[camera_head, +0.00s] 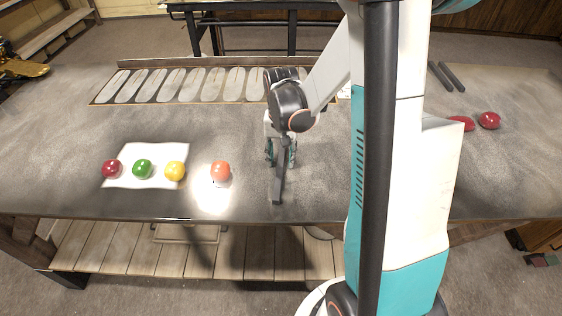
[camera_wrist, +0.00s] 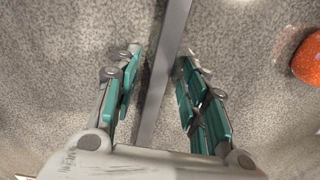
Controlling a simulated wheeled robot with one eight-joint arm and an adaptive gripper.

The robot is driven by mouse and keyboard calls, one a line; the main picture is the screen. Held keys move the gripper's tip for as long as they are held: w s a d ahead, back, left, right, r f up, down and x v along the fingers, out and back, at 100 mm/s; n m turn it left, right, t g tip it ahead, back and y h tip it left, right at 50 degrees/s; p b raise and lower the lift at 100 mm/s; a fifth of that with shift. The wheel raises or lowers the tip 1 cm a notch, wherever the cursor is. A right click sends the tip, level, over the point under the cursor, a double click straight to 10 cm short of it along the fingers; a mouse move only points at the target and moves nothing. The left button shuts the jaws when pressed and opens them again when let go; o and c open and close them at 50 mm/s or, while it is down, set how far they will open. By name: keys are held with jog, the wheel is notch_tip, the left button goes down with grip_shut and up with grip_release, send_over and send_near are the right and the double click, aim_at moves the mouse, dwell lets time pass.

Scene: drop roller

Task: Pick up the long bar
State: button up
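The long bar (camera_head: 277,186) is dark grey and lies on the grey table, its near end pointing at the table's front edge. Its far part is hidden under my arm in the head view. My gripper (camera_head: 281,154) points down over the bar. In the wrist view the bar (camera_wrist: 161,88) runs lengthwise between the two spread fingers of my gripper (camera_wrist: 156,65), with a gap visible on each side. The gripper is open, and the teal finger pads do not appear to touch the bar.
An orange ball-like object (camera_head: 221,171) lies left of the bar. Red, green and yellow round objects sit on a white sheet (camera_head: 130,153). A slotted rack (camera_head: 180,86) lies at the back. Two dark bars (camera_head: 446,76) and red round objects (camera_head: 489,120) are at right.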

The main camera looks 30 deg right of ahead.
aim_at(281, 158)
grip_shut()
notch_tip(281, 158, up, 20)
jog(key=p, duration=0.5)
